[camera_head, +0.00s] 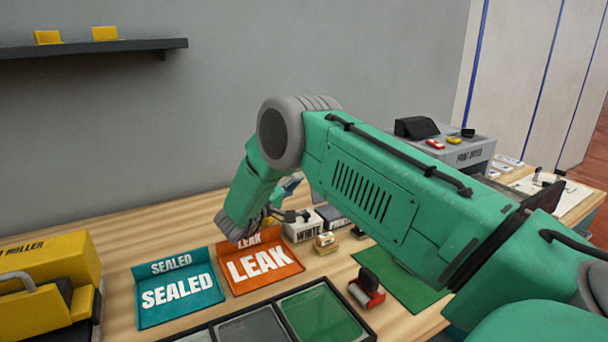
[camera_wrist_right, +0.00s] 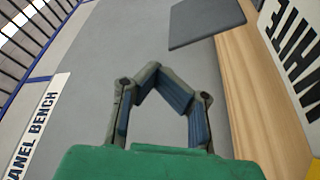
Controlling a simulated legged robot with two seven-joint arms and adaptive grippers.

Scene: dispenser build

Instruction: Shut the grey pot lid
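A dark grey flat plate (camera_wrist_right: 205,20) shows at the top of the right wrist view, beyond the fingertips. It may be the grey pot lid, but I cannot tell for sure. In the head view, a small white box marked WHITE (camera_head: 303,230) stands on the bench, with a dark-topped box (camera_head: 333,215) beside it. My right gripper (camera_wrist_right: 157,82) has its fingertips together, with nothing seen between them. In the head view my right arm hides most of that gripper and the area behind it. My left gripper is out of view.
An orange LEAK tray (camera_head: 262,268) and a teal SEALED tray (camera_head: 178,296) lie in front. A yellow roller machine (camera_head: 45,270) stands left. A red-based stamp (camera_head: 366,290), a green mat (camera_head: 405,280) and a grey machine (camera_head: 455,150) are on the right.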

